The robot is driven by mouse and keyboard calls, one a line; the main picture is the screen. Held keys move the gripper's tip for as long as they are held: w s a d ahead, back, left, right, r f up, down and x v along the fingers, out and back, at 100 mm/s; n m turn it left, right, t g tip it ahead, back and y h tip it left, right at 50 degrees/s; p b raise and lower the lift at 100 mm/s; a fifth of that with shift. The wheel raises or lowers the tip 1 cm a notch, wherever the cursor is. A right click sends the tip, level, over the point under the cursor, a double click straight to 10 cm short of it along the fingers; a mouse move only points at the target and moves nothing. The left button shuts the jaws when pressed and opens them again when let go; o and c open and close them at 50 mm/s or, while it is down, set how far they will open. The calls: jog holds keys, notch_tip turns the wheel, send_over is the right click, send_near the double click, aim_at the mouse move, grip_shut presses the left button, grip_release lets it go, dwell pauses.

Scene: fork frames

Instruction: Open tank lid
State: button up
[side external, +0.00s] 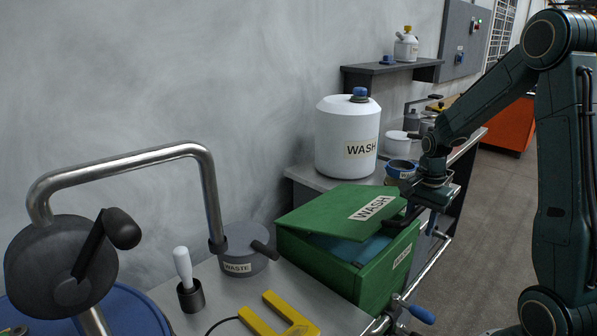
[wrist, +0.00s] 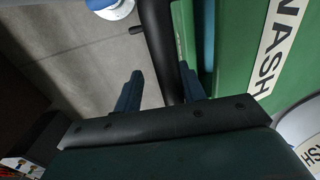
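The green tank (side external: 325,270) stands on the metal bench in the side view. Its green lid (side external: 340,209), labelled WASH, is tilted partly up, and a blue interior (side external: 362,250) shows in the gap. The lid also shows at the right of the wrist view (wrist: 225,50). A black bar handle (wrist: 160,45) runs along the lid's edge and passes between my gripper's fingers. My gripper (wrist: 161,70) looks open around the handle, with a clear gap at the left finger. In the side view my gripper (side external: 420,197) is at the lid's right edge, and its fingertips are hard to make out.
A white WASH container (side external: 345,135) and a blue-rimmed pot (side external: 401,170) stand behind the tank. A grey WASTE pot (side external: 245,250) stands to its left, under a bent metal pipe (side external: 125,162). A yellow fork-shaped piece (side external: 275,318) lies in front. A rail with a blue valve handle (side external: 418,313) runs along the bench front.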

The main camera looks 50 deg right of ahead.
jog(key=shift+s+f+t, duration=0.6)
jog(key=shift+f+t, duration=0.4)
jog(key=shift+f, duration=2.1)
notch_tip(320, 180, up, 13)
jog(key=s, duration=0.3)
jog(key=s+a+r+n+t, duration=0.1)
jog(key=s+a+r+n, duration=0.1)
jog(key=a+n, duration=0.3)
jog(key=s+a+r+n+t, duration=0.1)
jog(key=s+a+r+n, duration=0.1)
jog(key=a+r+n, duration=0.2)
jog(key=s+a+r+n+t, duration=0.1)
jog(key=s+a+r+n, duration=0.2)
jog(key=a+n, duration=0.5)
jog(key=shift+a+r, duration=0.55)
jog(key=shift+a, duration=1.2)
